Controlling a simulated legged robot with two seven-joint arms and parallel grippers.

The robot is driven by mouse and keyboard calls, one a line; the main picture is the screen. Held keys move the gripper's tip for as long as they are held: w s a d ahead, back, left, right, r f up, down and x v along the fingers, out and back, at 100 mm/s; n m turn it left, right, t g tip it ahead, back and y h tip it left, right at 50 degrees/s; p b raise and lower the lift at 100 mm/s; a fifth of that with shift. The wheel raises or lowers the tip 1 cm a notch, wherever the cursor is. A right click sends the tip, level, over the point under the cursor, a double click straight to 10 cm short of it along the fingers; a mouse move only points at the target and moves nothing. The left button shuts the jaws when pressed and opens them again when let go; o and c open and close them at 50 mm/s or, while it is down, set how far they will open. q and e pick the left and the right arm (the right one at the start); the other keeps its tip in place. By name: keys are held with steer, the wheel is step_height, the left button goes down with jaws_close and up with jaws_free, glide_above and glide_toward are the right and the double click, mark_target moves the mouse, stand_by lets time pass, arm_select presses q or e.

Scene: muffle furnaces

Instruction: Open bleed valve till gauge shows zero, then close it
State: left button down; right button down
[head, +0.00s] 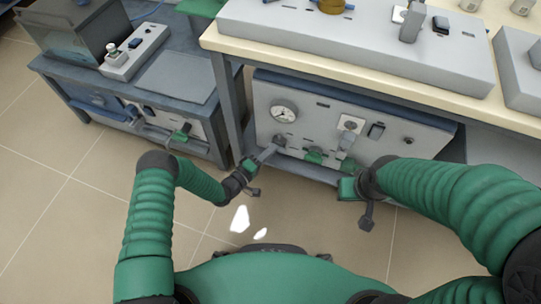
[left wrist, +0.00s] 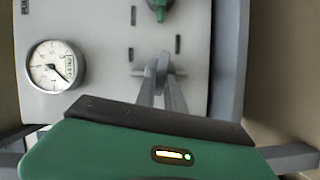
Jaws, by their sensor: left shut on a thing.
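The round white gauge (head: 284,113) is on the left of the grey front panel under the bench. It also shows in the left wrist view (left wrist: 51,67), its dark needle pointing to the lower right, its figures too small to read surely. My left gripper (head: 268,153) is shut on a small grey valve handle (left wrist: 158,67) below the gauge; the fingers partly hide it. I cannot read a label naming it the bleed valve. My right gripper (head: 348,144) is at the panel's right half, near a knob on a white plate; its finger gap is not clear.
A green handle (head: 314,156) sits low on the panel between my grippers. The beige bench top (head: 370,78) with a grey console (head: 350,35) overhangs the panel. A lower blue-grey bench (head: 185,80) stands left. The tiled floor in front is clear.

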arm_select(q)
steer(key=shift+a+f+n+t+h+b, duration=0.2)
steer(key=shift+f+n+t+h+b, duration=0.15)
steer(key=shift+n+b, duration=0.7)
steer(key=c, duration=1.4)
jaws_free()
steer(key=shift+c, duration=0.2)
steer(key=shift+r, duration=0.1)
steer(key=p+v, duration=0.6)
steer(key=v, duration=1)
steer(key=shift+s+a, duration=0.3)
